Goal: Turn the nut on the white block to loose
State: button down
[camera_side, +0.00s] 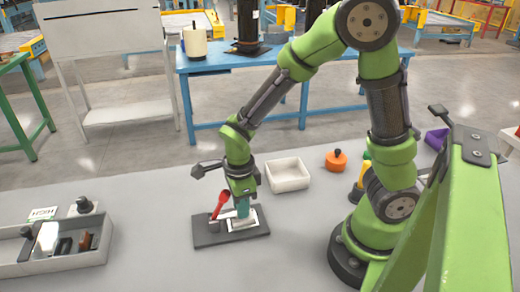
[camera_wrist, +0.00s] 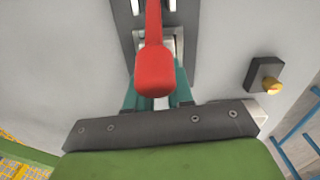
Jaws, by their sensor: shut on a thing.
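My gripper (camera_side: 242,208) points down over a dark base plate (camera_side: 205,236) and its teal fingers meet at the white block (camera_side: 243,224). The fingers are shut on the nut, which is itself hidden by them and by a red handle. This red handle (camera_side: 220,204) stands tilted just left of the fingers in the side view. In the wrist view the red handle (camera_wrist: 154,68) lies in front of the fingers and covers most of the space between them. Part of a pale metal frame (camera_wrist: 178,40) shows behind it.
A white open bin (camera_side: 288,175) stands right of the plate, with an orange knobbed piece (camera_side: 336,160) beyond. A grey tray (camera_side: 55,266) with several parts lies at the left. A dark block with a gold knob (camera_wrist: 272,86) shows in the wrist view.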

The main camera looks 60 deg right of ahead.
jog(key=shift+n, duration=0.4)
jog(key=c, duration=1)
grip_release()
notch_tip(320, 180, up, 17)
jog(key=shift+f, duration=0.1)
